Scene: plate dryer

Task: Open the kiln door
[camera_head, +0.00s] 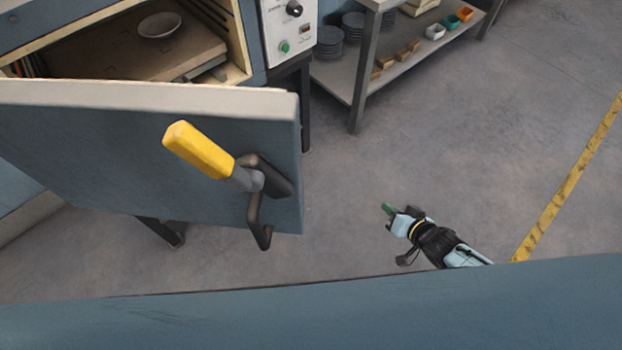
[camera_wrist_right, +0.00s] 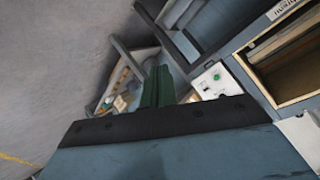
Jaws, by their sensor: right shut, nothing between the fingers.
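The kiln door (camera_head: 130,160) is blue-grey with a pale inner lining. It stands swung well out from the kiln (camera_head: 245,20), so the chamber shows in the head view. A yellow-gripped lever (camera_head: 198,150) and a dark bar handle (camera_head: 262,222) are on its outer face near the free edge. My right gripper (camera_head: 388,209) is shut and empty, to the right of the door and apart from it. Its green fingers also show in the right wrist view (camera_wrist_right: 157,88), with the open kiln chamber (camera_wrist_right: 285,65) at the right. My left gripper is not in view.
A control panel (camera_head: 289,32) with a green button is beside the opening. A low rack (camera_head: 345,85) holds plates, blocks and small bins. Grey floor (camera_head: 450,130) is clear around my right gripper.

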